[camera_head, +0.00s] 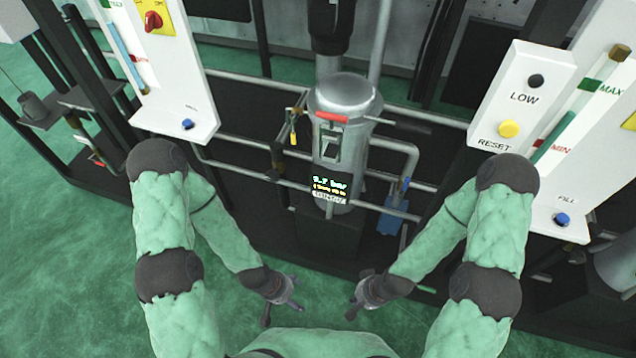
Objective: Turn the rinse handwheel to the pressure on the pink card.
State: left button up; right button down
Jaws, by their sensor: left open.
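A grey cylindrical vessel (346,101) stands in the middle of the pipework. A small dark display (329,188) on its lower front shows a green reading in bar; its first digit is not clear. I cannot make out a rinse handwheel or a pink card in this view. My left gripper (283,303) is open and empty, low in front of the pipework. My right gripper (354,300) is also low, to the right of it, with its fingers apart and nothing between them.
A red lever (332,117) is on the vessel. A blue-handled valve (405,185) sits on the pipe at right. White panels stand left (165,75) and right (522,95), the right one with a yellow RESET button (509,129). Green floor (75,265) is clear at left.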

aim_at(273, 176)
jog(key=i+j+u, duration=0.1)
jog(key=j+u, duration=0.3)
jog(key=i+l+u, duration=0.3)
jog(key=l, duration=0.3)
jog(key=i, duration=0.05)
